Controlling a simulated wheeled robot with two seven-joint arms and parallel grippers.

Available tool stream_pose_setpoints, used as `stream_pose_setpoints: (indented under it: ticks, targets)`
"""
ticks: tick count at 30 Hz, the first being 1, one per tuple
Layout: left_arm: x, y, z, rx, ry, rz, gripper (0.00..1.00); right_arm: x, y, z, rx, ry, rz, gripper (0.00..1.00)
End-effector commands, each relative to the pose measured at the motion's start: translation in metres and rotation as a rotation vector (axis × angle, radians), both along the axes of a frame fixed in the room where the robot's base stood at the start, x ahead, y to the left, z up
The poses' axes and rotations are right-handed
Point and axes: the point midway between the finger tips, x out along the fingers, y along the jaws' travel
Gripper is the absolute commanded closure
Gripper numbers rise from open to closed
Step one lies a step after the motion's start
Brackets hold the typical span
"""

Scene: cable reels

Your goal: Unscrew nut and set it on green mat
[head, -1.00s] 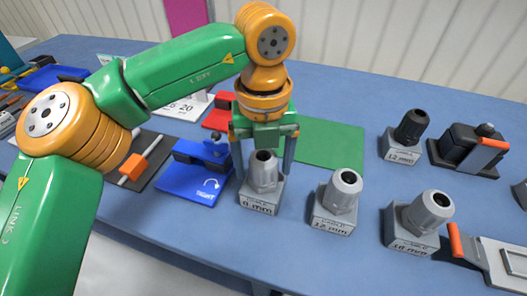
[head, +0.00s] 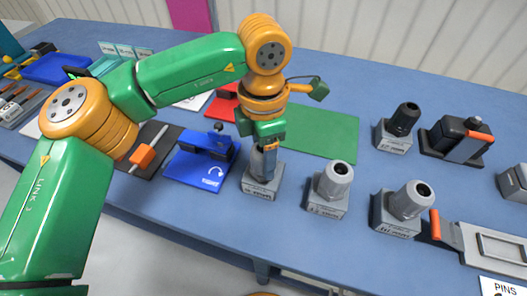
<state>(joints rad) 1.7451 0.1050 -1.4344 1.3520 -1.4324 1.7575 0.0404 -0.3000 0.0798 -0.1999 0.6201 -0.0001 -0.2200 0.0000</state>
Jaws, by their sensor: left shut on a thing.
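A light grey nut (head: 256,164) sits on top of the leftmost grey gland block (head: 260,190) in the front row. My left gripper (head: 265,176) points down over this block and is shut on the nut; one finger covers much of the nut in the head view. The nut still appears to be at the block, and I cannot tell how far it is turned. The green mat (head: 325,132) lies flat and empty just behind and to the right of the gripper. My right gripper is not in view.
Two more gland blocks with grey nuts (head: 334,180) (head: 412,199) stand to the right. A block with a black nut (head: 404,118) and a black clamp (head: 452,137) stand behind them. A blue fixture (head: 203,160) is close on the left, a red one (head: 222,103) behind it.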

Motion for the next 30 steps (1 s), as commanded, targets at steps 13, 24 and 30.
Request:
stream_pose_setpoints:
  ticks: [13, 24, 30]
  targets:
    - [0.000, 0.000, 0.000, 0.001, -0.002, 0.906, 1.00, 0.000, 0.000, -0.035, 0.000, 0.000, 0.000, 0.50]
    - [0.000, 0.000, 0.014, 0.000, -0.001, 0.901, 1.00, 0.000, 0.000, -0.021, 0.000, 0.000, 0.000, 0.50]
    - [0.000, 0.000, 0.023, 0.000, 0.000, 0.900, 1.00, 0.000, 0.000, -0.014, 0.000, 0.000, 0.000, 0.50]
